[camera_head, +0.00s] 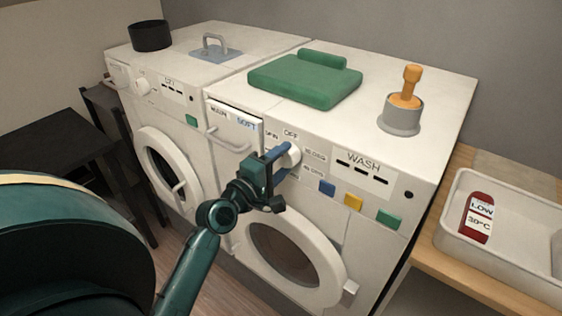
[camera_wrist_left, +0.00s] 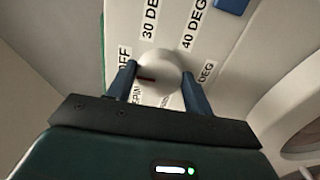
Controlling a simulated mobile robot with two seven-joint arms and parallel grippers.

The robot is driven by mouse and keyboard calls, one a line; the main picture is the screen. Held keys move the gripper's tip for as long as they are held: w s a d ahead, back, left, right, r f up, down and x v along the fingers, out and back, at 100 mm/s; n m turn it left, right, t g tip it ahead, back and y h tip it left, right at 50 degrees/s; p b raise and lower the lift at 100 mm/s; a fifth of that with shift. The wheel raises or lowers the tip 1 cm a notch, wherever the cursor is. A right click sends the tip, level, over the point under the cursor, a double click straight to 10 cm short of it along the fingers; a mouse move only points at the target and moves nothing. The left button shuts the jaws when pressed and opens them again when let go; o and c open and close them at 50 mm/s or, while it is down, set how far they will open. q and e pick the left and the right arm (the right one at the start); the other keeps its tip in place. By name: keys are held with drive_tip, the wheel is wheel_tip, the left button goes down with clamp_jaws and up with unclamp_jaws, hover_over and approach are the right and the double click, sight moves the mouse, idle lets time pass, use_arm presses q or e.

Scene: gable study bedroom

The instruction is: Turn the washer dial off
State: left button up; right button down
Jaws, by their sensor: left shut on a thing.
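The washer (camera_head: 410,165) stands in the middle of the head view, with WASH on its front panel. Its round white dial (camera_head: 291,157) has labels around it, including OFF, SPIN and degree settings. My left gripper (camera_head: 281,158) is shut on the dial, with one finger on each side. In the left wrist view the dial (camera_wrist_left: 160,70) sits between the two blue fingers. A short dark red mark on it points left, towards the side with the OFF (camera_wrist_left: 124,60) and SPIN labels; which one exactly I cannot tell. My right gripper is not in view.
Blue, yellow and green buttons (camera_head: 353,202) are right of the dial. The washer's round door (camera_head: 325,262) is below. A green folded cloth (camera_head: 305,82) and an orange-handled tool in a grey cup (camera_head: 400,120) are on top. A dryer (camera_head: 170,95) stands left, a tray (camera_head: 520,215) right.

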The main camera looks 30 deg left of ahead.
use_arm(q)
drive_tip(key=o, duration=1)
drive_tip(key=shift+c, duration=0.2)
drive_tip(key=s+a+b, duration=0.1)
drive_tip(key=s+b, duration=0.2)
drive_tip(key=s, duration=1)
drive_tip(key=shift+b, duration=0.3)
